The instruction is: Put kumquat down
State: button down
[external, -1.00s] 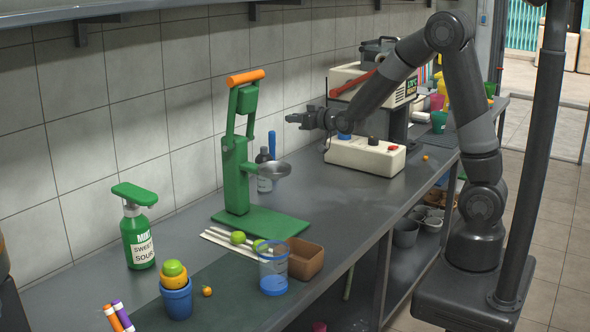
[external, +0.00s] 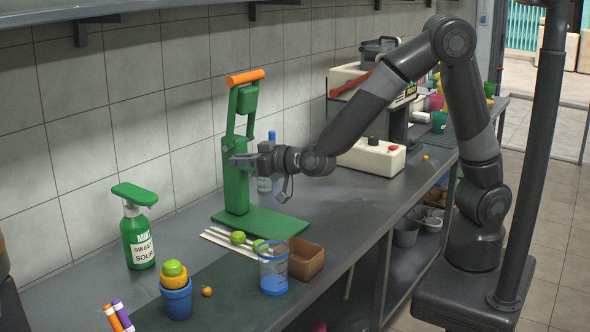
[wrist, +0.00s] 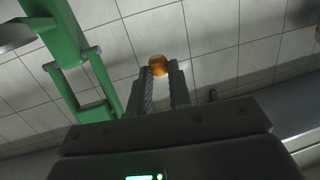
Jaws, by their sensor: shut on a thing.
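My gripper (external: 238,160) is level with the upright of the green press (external: 235,178) and overlaps it in the external view. In the wrist view my gripper (wrist: 160,74) is shut on a small orange kumquat (wrist: 158,62) at its fingertips. The held kumquat cannot be made out in the external view. The green press also shows in the wrist view (wrist: 68,45), left of the fingers. The press's metal cup is mostly hidden behind my gripper in the external view. Another small orange fruit (external: 207,291) lies on the counter.
A blue cup (external: 177,302) with fruit, a clear blue-rimmed cup (external: 273,272), a brown box (external: 306,260) and a green spray bottle (external: 138,240) stand in front. A white machine (external: 368,157) is at the back. The counter (external: 345,205) right of the press is clear.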

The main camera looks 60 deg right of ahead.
jog(key=s+a+f+n+y, duration=0.1)
jog(key=s+a+y, duration=0.1)
jog(key=s+a, duration=0.75)
jog(key=n+y, duration=0.1)
send_over(254, 308)
notch_tip(254, 308, down, 5)
jog(key=shift+g, duration=0.4)
notch_tip(254, 308, down, 19)
jog(key=shift+f, duration=0.1)
jog(key=c, duration=1.8)
grip_release()
jog(key=shift+f, duration=0.15)
jog(key=o, duration=0.5)
